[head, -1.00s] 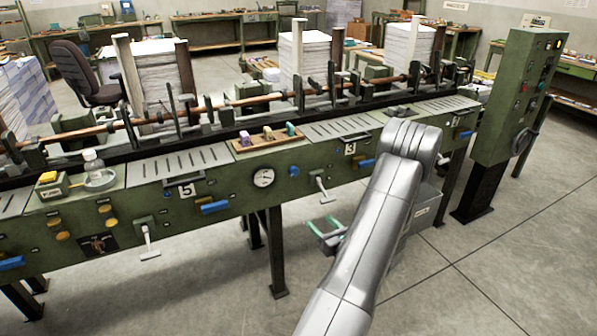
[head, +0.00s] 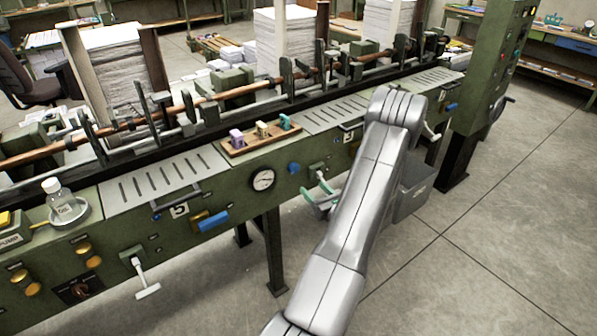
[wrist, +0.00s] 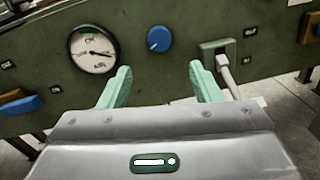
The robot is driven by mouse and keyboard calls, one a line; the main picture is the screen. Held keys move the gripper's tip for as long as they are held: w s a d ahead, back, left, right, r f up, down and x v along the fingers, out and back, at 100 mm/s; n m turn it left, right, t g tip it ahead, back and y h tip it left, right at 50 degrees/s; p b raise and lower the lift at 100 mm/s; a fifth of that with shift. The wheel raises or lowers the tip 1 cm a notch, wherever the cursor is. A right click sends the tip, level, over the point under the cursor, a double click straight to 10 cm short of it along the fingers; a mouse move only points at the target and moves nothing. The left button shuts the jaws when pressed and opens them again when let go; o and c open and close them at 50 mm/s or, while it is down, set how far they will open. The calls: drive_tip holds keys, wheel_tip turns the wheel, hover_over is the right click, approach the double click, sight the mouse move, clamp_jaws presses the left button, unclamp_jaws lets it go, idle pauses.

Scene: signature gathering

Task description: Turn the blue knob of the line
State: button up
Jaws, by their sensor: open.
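The blue knob (head: 293,168) sits on the green front panel of the line, right of a round dial gauge (head: 263,180). In the wrist view the knob (wrist: 159,39) shows a pale pointer mark and lies ahead, above and between the fingertips. My gripper (wrist: 160,80) has two pale green fingers spread apart, with nothing between them. In the head view the gripper (head: 320,197) is partly hidden by my arm and is below and right of the knob, apart from it.
A white-handled lever (wrist: 228,76) on a green block is close to the right finger. A blue handle (head: 214,221) is farther left. A wooden tray (head: 262,138) with small coloured items lies above the dial. A grey bin (head: 411,192) stands beyond my arm.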

sight(295, 171)
drive_tip(key=p+x, duration=0.2)
drive_tip(key=x, duration=0.8)
drive_tip(key=shift+w+a, duration=0.1)
drive_tip(key=shift+w, duration=0.05)
drive_tip(key=c, duration=1)
